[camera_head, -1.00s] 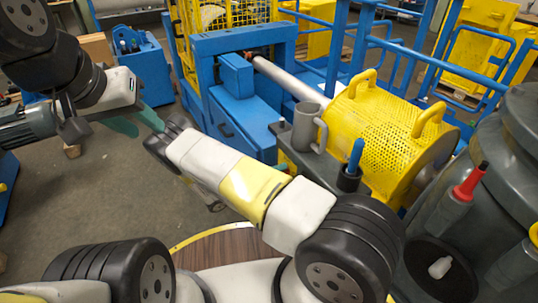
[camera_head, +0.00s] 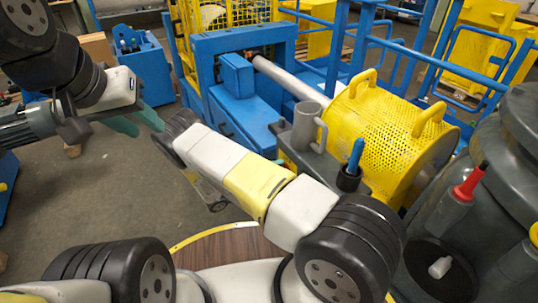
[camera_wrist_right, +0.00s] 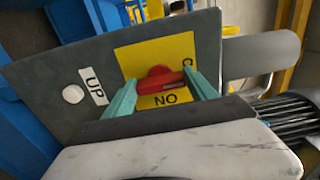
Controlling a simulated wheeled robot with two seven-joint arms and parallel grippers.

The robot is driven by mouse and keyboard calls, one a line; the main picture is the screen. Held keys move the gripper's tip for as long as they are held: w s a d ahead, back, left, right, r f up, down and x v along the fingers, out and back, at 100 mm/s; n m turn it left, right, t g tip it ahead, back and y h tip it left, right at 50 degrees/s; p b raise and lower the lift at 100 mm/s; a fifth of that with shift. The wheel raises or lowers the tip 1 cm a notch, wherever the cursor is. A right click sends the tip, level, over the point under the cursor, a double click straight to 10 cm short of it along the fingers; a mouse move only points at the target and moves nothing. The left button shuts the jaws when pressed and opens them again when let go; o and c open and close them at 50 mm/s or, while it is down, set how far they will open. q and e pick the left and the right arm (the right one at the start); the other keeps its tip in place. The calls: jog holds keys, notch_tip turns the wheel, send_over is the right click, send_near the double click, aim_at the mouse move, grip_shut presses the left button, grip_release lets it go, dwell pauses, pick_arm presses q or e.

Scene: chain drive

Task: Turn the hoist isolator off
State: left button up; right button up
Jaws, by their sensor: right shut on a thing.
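The hoist isolator's red handle (camera_wrist_right: 158,82) shows in the right wrist view, on a yellow plate (camera_wrist_right: 140,56) fixed to a grey panel (camera_wrist_right: 42,82). The plate carries a label with the letters N and O below the handle, and another letter partly hidden near the right finger. My right gripper (camera_wrist_right: 164,95) has its two teal fingers on either side of the handle and is shut on it. In the head view the right gripper's fingers are hidden behind my own wrist. My left gripper (camera_head: 138,121) is at upper left, its teal fingers apart and empty.
A white button (camera_wrist_right: 73,94) with an UP label is beside the yellow plate. A yellow perforated guard (camera_head: 385,125), a grey mug (camera_head: 307,126) and a blue-handled tool (camera_head: 355,155) stand right of my right arm. Grey floor is clear below the left gripper.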

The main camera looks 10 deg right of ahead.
jog(key=shift+a, duration=0.1)
jog(key=o, duration=1.4)
jog(key=shift+c, duration=0.2)
jog(key=v, duration=0.7)
jog(key=shift+a, duration=0.35)
jog(key=shift+s, duration=0.15)
